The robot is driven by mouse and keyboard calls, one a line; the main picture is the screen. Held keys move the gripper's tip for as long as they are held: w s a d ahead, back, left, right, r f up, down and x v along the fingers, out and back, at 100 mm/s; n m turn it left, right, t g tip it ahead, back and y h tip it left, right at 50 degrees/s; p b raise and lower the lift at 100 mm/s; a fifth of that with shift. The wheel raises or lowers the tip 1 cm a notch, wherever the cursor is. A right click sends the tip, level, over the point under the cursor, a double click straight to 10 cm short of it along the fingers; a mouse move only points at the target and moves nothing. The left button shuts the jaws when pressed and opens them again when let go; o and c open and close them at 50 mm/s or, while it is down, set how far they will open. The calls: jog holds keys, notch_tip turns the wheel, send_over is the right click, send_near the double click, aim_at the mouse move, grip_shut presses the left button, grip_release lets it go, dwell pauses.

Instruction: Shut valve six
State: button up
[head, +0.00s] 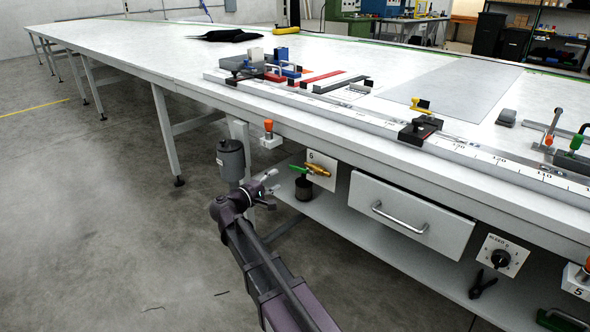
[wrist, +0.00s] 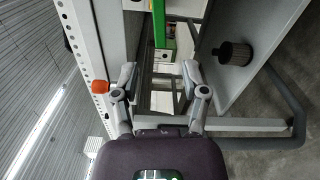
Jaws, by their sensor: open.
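Valve six is on a white panel marked 6 (head: 328,160) under the table's front edge. It has a brass body (head: 321,170) and a green lever (head: 301,170) pointing left in the head view. My gripper (head: 272,186) is just left of the lever, open and empty. In the wrist view the green lever (wrist: 159,24) comes down from the top edge, ahead of the gap between my open fingertips (wrist: 159,74). The lever looks apart from both fingers. The brass body is not clear in the wrist view.
A grey cylinder (head: 231,158) stands behind my wrist. A dark cylinder (head: 304,189) is on the lower shelf (head: 345,222). A drawer (head: 410,216) is right of the valve.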

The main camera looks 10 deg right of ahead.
aim_at(295, 169)
jog(key=x, duration=0.9)
jog(key=shift+w+d, duration=0.15)
jog(key=shift+d, duration=0.1)
jog(key=shift+c, duration=0.2)
grip_shut()
